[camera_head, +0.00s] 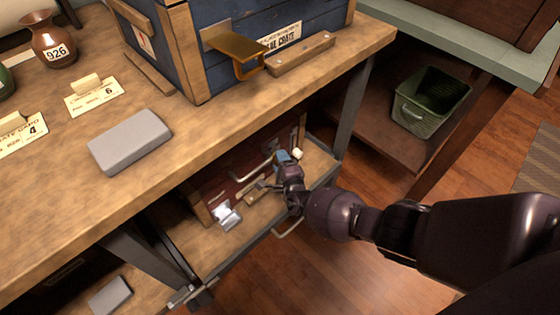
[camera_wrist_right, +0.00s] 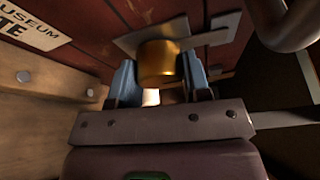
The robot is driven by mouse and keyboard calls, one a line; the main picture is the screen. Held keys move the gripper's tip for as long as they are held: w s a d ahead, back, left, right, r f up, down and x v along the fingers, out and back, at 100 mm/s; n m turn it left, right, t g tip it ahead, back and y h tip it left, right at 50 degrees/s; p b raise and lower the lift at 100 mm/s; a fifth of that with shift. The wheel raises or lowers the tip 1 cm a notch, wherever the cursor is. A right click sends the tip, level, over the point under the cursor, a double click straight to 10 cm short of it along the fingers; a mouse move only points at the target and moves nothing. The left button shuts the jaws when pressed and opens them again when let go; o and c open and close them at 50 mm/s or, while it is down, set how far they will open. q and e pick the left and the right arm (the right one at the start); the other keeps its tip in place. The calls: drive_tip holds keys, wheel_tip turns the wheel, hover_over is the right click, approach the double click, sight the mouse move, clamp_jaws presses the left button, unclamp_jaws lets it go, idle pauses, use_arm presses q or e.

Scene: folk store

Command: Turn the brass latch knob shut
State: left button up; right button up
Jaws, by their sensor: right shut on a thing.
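The brass latch knob (camera_wrist_right: 158,62) is a short golden cylinder on the front of a dark red box (camera_wrist_right: 85,35). Behind it lies a grey metal plate with a bar reaching right. My right gripper (camera_wrist_right: 158,85) has its blue finger pads on either side of the knob and is shut on it. In the head view the right gripper (camera_head: 281,160) reaches in from the right to the red box (camera_head: 243,152) on the shelf under the counter. The gripper hides the knob there. My left gripper is not in view.
A metal handle (camera_wrist_right: 286,22) sits close at the upper right of the wrist view. A silver metal piece (camera_head: 228,216) is at the box's lower left. The counter (camera_head: 160,190) overhangs the shelf. A green basket (camera_head: 430,100) stands at right; the floor before the shelf is clear.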

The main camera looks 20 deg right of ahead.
idle(0.5)
drive_tip(key=o, duration=0.9)
drive_tip(key=shift+s+a+r+p, duration=0.1)
drive_tip(key=shift+s+p, duration=0.8)
drive_tip(key=shift+s, duration=1.8)
drive_tip(key=shift+s+a+r+p, duration=0.1)
drive_tip(key=shift+s+p, duration=0.75)
drive_tip(key=shift+s, duration=1.85)
